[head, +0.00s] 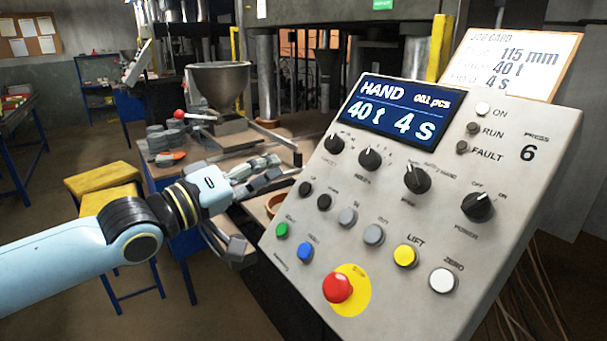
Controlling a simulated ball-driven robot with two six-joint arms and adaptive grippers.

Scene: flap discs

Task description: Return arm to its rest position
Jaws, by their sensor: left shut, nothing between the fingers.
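My left arm comes in from the left, light blue with a dark joint and yellow bands at the wrist. My left gripper (272,172) is shut and empty. It appears in front of the bench, just left of the control panel (395,270). I cannot tell its exact distance from the panel. The panel's display (393,110) reads HAND, 001 pcs, 40 t and 4 s. My right gripper is not in view.
A red stop button (337,288) on a yellow disc sits low on the panel. A job card (520,62) stands behind it. A hopper (219,85) and stacked grey discs (158,140) are on the bench. Yellow stools (103,180) stand at left; floor beyond is open.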

